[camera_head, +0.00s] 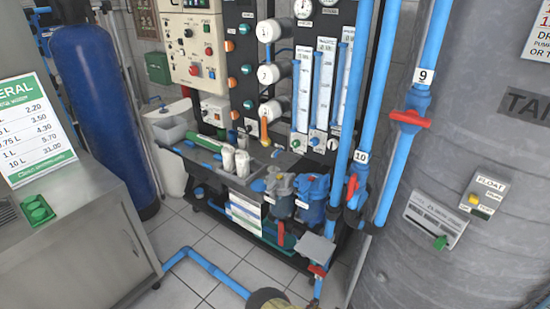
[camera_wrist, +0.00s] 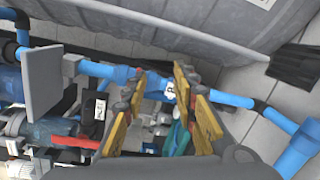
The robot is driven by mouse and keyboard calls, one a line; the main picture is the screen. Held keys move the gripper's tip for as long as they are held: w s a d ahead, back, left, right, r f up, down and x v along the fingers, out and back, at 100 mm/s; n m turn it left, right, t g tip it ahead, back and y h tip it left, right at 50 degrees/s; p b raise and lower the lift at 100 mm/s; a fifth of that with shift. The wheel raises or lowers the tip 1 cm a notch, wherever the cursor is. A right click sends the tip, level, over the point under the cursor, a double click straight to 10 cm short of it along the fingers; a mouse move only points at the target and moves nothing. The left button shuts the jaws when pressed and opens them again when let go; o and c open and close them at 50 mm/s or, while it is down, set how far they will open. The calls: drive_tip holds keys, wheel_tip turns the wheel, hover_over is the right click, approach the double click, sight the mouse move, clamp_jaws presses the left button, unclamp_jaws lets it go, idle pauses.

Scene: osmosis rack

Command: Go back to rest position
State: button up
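My gripper (camera_wrist: 160,84) shows in the wrist view with its yellow-padded fingers apart and nothing visibly held between them. Beyond the fingertips runs a blue pipe with a valve body (camera_wrist: 152,80) labelled 8. I cannot tell whether the fingers touch it, as they cover part of it. In the head view a dark and tan rounded part at the bottom edge appears to be mine; the fingers are not visible there.
The osmosis rack (camera_head: 222,110) stands ahead with blue filter housings (camera_head: 312,198). Blue pipes with red-handled valves (camera_head: 410,119) rise in front of the grey tank (camera_head: 480,130). A steel cabinet (camera_head: 85,240) is at left. Tiled floor (camera_head: 190,290) is partly clear, crossed by a blue pipe.

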drive_tip(key=s+d+r+g+h, duration=0.3)
drive_tip(key=s+d+r+g, duration=0.25)
drive_tip(key=s+g, duration=0.35)
drive_tip(key=s+a+r+m+g+y+p, duration=0.1)
drive_tip(key=s+a+r+m+y, duration=0.2)
drive_tip(key=r, duration=1)
drive_tip(key=s+a+r+m+g+y+p, duration=0.1)
drive_tip(key=s+r+m+g+y+p, duration=0.15)
drive_tip(key=s+r+y, duration=0.7)
drive_tip(key=a+r+m+g+p, duration=0.15)
drive_tip(key=r+m, duration=0.25)
drive_tip(key=r, duration=1.3)
drive_tip(key=s+d+r+m+t+y+p, duration=0.1)
drive_tip(key=s+r+m+t, duration=0.1)
drive_tip(key=r, duration=0.8)
drive_tip(key=s+d+r+m+t+y+p, duration=0.1)
drive_tip(key=s+d+r+t, duration=0.1)
drive_tip(key=r+t, duration=0.3)
wheel_tip(320, 180, up, 5)
drive_tip(key=shift+s+f+m, duration=0.15)
drive_tip(key=shift+s+m, duration=0.1)
drive_tip(key=shift+m, duration=0.1)
